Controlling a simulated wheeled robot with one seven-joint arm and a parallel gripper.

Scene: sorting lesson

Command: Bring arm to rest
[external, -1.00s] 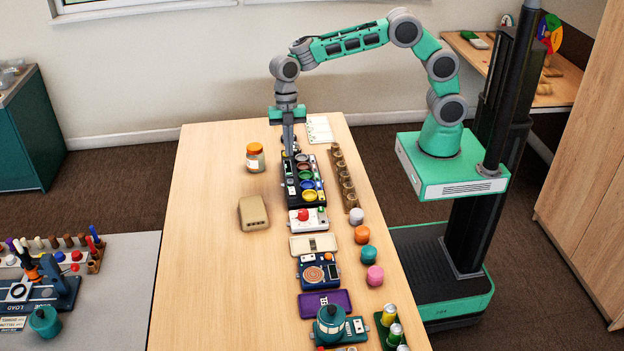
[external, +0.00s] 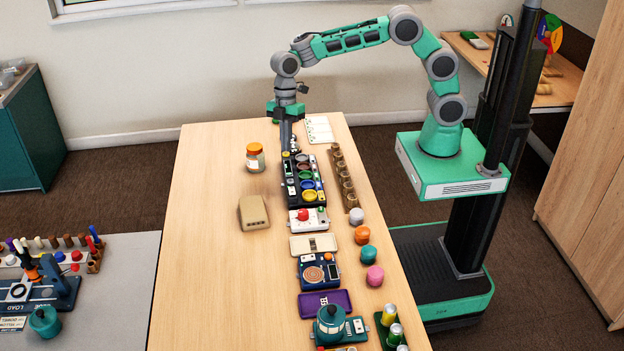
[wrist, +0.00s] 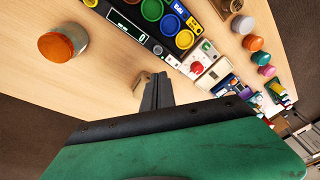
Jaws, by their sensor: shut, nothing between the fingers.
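My gripper (external: 287,146) hangs from my bent arm over the far end of the wooden table, its fingers pointing down just behind the black sorting tray (external: 290,205). The fingers are together with nothing between them. In the wrist view the shut fingers (wrist: 157,92) point over the table, with the black sorting tray (wrist: 126,28) and its coloured round cups beyond them. Whether the fingertips touch anything is hard to tell from the external view.
An orange-lidded jar (external: 255,158) and a tan box (external: 253,213) stand left of the tray. A row of brown cups (external: 343,176) lies to its right, and a white notepad (external: 319,130) is behind. Several devices line the table toward the front. The table's left side is mostly clear.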

